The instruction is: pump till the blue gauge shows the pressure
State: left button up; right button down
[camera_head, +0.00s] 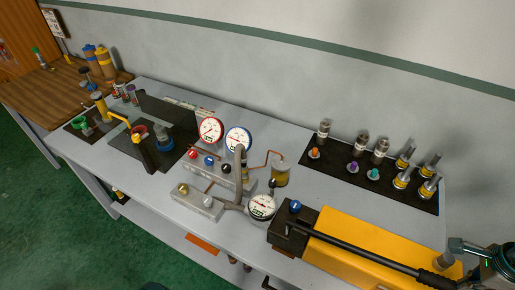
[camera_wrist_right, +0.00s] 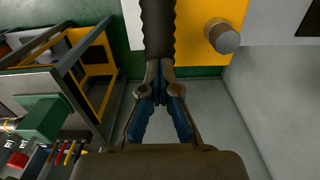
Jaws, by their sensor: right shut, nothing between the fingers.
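The blue-rimmed gauge (camera_head: 238,140) stands on the bench manifold beside a red-rimmed gauge (camera_head: 211,130); its reading is too small to tell. The yellow hand pump (camera_head: 370,255) lies at the front right of the bench. Its long black lever (camera_head: 350,248) lies low along the body, and its ribbed grip (camera_wrist_right: 158,28) shows in the wrist view. My right gripper (camera_wrist_right: 159,72) is shut and empty, with its fingertips at the end of the grip; I cannot tell whether they touch it. My left gripper is not in view.
A third, dark-rimmed gauge (camera_head: 262,206) sits beside the pump's black block. A black mat (camera_head: 340,182) with several fittings lies behind the pump. A wooden table (camera_head: 35,100) is at far left.

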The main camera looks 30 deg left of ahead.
jog(key=f, duration=0.1)
jog(key=d+f+b, duration=0.1)
jog(key=f, duration=0.1)
jog(key=f+b, duration=0.1)
jog(key=shift+d+f, duration=0.15)
jog(key=shift+d, duration=0.2)
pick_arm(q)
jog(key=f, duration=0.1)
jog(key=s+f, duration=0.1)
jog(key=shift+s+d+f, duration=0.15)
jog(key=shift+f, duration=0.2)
pick_arm(e)
jog(key=shift+a, duration=0.1)
jog(key=r+p, duration=0.1)
jog(key=r, duration=0.1)
jog(key=a+r+p, duration=0.1)
jog(key=r+p, duration=0.1)
jog(key=r, duration=0.1)
jog(key=r+p, duration=0.2)
jog(key=r, duration=0.1)
jog(key=shift+a, duration=0.35)
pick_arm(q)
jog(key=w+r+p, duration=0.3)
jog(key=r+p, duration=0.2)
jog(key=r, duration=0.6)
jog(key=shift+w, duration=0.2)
pick_arm(e)
notch_tip(320, 180, up, 7)
jog(key=a, duration=0.1)
jog(key=shift+a+r, duration=0.15)
